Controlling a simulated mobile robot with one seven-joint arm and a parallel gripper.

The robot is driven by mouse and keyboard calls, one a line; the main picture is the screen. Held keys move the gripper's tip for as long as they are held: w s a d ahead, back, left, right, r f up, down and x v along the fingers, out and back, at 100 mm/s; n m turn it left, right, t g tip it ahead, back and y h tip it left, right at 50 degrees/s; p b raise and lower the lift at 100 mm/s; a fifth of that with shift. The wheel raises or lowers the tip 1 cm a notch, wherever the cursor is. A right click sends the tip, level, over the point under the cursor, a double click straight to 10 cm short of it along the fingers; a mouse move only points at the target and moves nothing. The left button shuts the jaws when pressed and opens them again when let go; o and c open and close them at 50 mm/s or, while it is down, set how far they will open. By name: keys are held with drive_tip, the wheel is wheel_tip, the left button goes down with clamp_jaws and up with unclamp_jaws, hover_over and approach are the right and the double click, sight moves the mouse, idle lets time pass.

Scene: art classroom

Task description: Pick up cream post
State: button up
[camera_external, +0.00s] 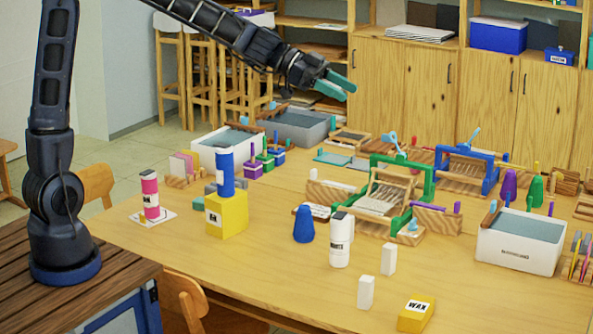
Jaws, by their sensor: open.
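Two small pale, off-white upright posts stand on the table's near right part. One post (366,292) is nearer, and the other post (389,260) is a little farther back and to the right. I cannot tell from colour which is the cream one. My gripper (345,88) has teal fingers and is open and empty. It is raised high above the far side of the table, well above and behind both posts, touching nothing.
A white bottle with a dark cap (340,242) and a blue cone (304,224) stand left of the posts. A yellow wax box (416,314) lies to their right. Green (428,180) and blue (487,160) looms and a white bin (516,250) stand behind.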

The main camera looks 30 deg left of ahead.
drive_tip(key=s+d+f, duration=0.1)
drive_tip(key=f, duration=0.1)
approach(372, 289)
drive_tip(key=shift+g, duration=0.4)
drive_tip(key=x, duration=0.5)
drive_tip(key=shift+w+r, duration=0.25)
drive_tip(key=shift+w, duration=0.15)
drive_tip(key=shift+f+x, duration=0.2)
drive_tip(key=shift+x, duration=2.45)
drive_tip(key=shift+a, duration=0.1)
drive_tip(key=c, duration=1.1)
